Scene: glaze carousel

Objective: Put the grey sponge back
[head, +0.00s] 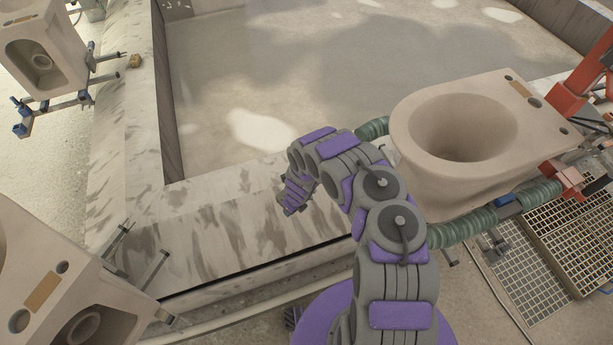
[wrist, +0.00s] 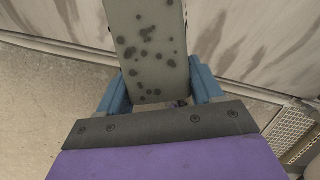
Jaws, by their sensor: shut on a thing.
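The grey sponge (wrist: 152,50) is a long pale grey block with dark round spots, seen in the wrist view. It sits between the two blue fingers of my gripper (wrist: 161,88), which is shut on it. The sponge's far end runs out of the top of the wrist view. In the head view my gripper (head: 291,200) is above the stained pale ledge (head: 225,210), and I cannot make out the sponge there.
A beige toilet bowl (head: 455,130) on a carousel arm stands to the right, close to my arm. More ceramic pieces stand at upper left (head: 45,50) and lower left (head: 50,285). A small tan block (head: 134,61) lies on the left ledge. Metal grating (head: 530,270) lies at lower right.

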